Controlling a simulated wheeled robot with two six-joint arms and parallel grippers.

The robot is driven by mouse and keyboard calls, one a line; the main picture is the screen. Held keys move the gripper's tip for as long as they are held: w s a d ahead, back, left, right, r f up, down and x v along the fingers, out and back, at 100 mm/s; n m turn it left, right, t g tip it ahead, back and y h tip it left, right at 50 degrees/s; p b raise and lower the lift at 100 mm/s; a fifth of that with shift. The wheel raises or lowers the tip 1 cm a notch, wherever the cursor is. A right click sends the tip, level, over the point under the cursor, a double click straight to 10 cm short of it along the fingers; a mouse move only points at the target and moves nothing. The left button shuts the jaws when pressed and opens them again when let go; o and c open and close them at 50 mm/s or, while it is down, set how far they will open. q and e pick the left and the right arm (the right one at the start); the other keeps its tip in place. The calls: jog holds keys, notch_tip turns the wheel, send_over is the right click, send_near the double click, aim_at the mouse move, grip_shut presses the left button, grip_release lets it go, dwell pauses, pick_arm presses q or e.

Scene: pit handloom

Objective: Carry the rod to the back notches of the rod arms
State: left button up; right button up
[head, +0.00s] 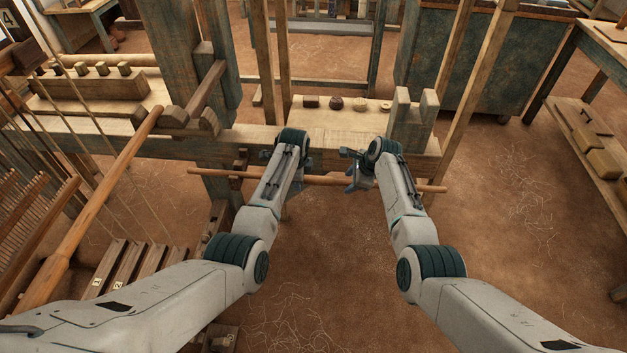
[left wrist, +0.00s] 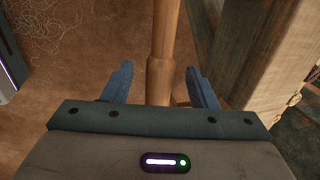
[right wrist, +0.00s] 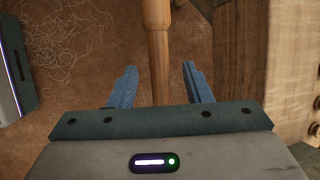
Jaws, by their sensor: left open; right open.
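The rod (head: 328,181) is a slim brown wooden pole running across the head view, in front of the loom's cross beam. Its left end passes a small dark wooden bracket (head: 239,166), possibly a rod arm; I cannot tell whether it rests in a notch. My left gripper (head: 294,184) is open at the rod, left of its middle. In the left wrist view the rod (left wrist: 166,42) runs between the open fingers. My right gripper (head: 353,182) is open at the rod farther right. In the right wrist view the rod (right wrist: 157,42) lies between its open fingers.
A thick round beam (head: 92,208) slants along the left, with treadles (head: 130,265) beside it. A forked wooden post (head: 413,121) stands behind the rod's right part. A light board (head: 340,122) holds small items. Open floor (head: 520,230) lies at right.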

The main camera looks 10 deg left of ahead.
pick_arm(q)
jog(key=shift+w+f, duration=0.1)
jog(key=shift+f, duration=0.1)
pick_arm(e)
jog(key=shift+w+f, duration=0.1)
jog(key=shift+f, duration=0.05)
pick_arm(q)
jog(key=shift+c, duration=0.4)
pick_arm(e)
jog(key=shift+c, duration=0.5)
pick_arm(q)
jog(key=c, duration=0.8)
pick_arm(e)
jog(key=c, duration=0.7)
pick_arm(q)
grip_shut()
pick_arm(e)
grip_shut()
pick_arm(q)
jog(key=shift+r, duration=0.15)
